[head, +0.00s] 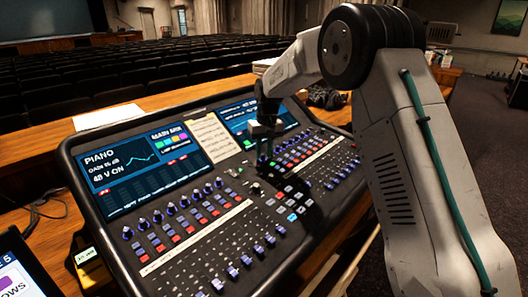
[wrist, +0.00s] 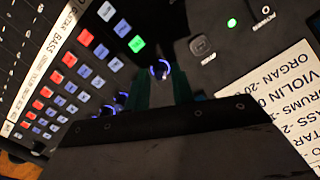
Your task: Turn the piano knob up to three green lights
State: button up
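The mixing desk (head: 205,205) fills the middle of the head view. Its left screen (head: 130,165) reads PIANO, with a gain line and "48 V ON". My gripper (head: 265,155) points down at the desk, below the right screen. In the wrist view its two dark green fingers (wrist: 162,80) stand on either side of a small blue-lit knob (wrist: 160,69). I cannot tell whether they touch it. No label for this knob is readable.
A paper list (head: 212,138) of instruments lies between the screens; it also shows in the wrist view (wrist: 275,110). Rows of knobs, buttons and faders surround my gripper. A tablet (head: 18,275) is at lower left, and papers (head: 108,117) lie behind the desk.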

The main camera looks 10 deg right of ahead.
jog(key=shift+f, duration=0.1)
grip_shut()
jog(key=shift+m, duration=2.8)
grip_release()
